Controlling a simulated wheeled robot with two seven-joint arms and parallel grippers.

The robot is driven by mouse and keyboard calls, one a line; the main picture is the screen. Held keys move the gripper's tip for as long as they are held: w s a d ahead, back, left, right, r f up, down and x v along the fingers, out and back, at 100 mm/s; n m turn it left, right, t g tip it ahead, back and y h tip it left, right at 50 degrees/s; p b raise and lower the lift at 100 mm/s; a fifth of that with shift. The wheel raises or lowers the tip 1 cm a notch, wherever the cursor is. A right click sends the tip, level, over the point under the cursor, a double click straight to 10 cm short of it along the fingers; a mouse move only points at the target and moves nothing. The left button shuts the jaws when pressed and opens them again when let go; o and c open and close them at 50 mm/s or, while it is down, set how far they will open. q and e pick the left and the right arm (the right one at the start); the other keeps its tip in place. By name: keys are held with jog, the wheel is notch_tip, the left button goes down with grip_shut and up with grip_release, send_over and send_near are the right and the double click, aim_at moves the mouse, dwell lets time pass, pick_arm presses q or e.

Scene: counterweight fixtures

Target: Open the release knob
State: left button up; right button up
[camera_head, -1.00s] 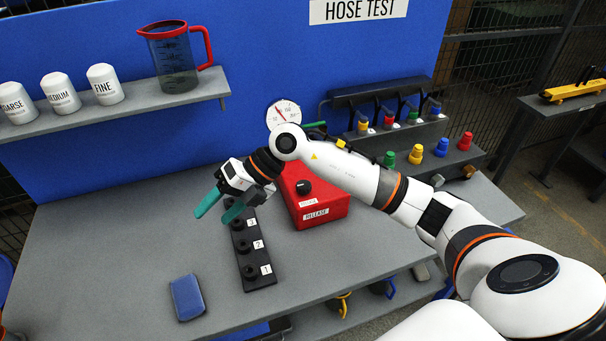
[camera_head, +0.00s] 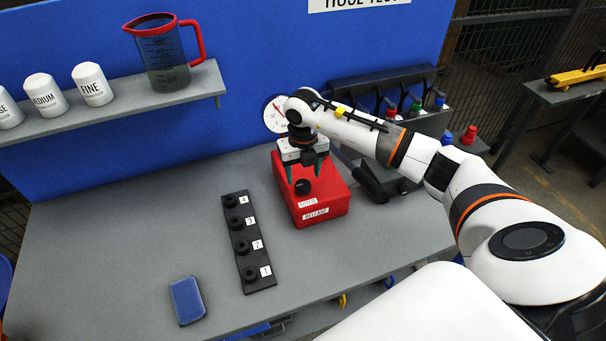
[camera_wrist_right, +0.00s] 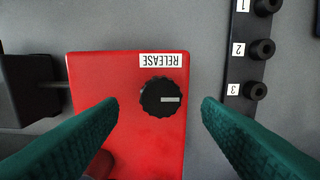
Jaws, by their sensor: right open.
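The release knob (camera_head: 303,187) is a round black dial on top of a red box (camera_head: 325,205) that carries a RELEASE label. In the right wrist view the knob (camera_wrist_right: 161,98) shows a pale pointer line toward the right of the picture, with the RELEASE label upside down above it. My right gripper (camera_head: 304,176) points down over the red box. Its two green fingers are apart, one on each side of the knob in the right wrist view (camera_wrist_right: 160,110), with clear gaps and nothing held. My left gripper is not in view.
A black strip with several numbered knobs (camera_head: 247,233) lies left of the red box. A blue pad (camera_head: 187,300) lies at the front. A gauge (camera_head: 275,114) and a black lever (camera_head: 362,178) are near my right arm. A shelf (camera_head: 150,106) holds a jug and white canisters.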

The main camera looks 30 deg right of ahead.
aim_at(303, 184)
notch_tip(303, 184, down, 2)
jog(key=shift+f+p, duration=0.25)
jog(key=shift+p, duration=0.1)
jog(key=shift+a+f, duration=0.1)
jog(key=shift+f, duration=0.4)
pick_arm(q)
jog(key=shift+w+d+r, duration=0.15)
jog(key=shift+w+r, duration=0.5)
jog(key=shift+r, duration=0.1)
pick_arm(e)
jog(key=shift+f, duration=0.1)
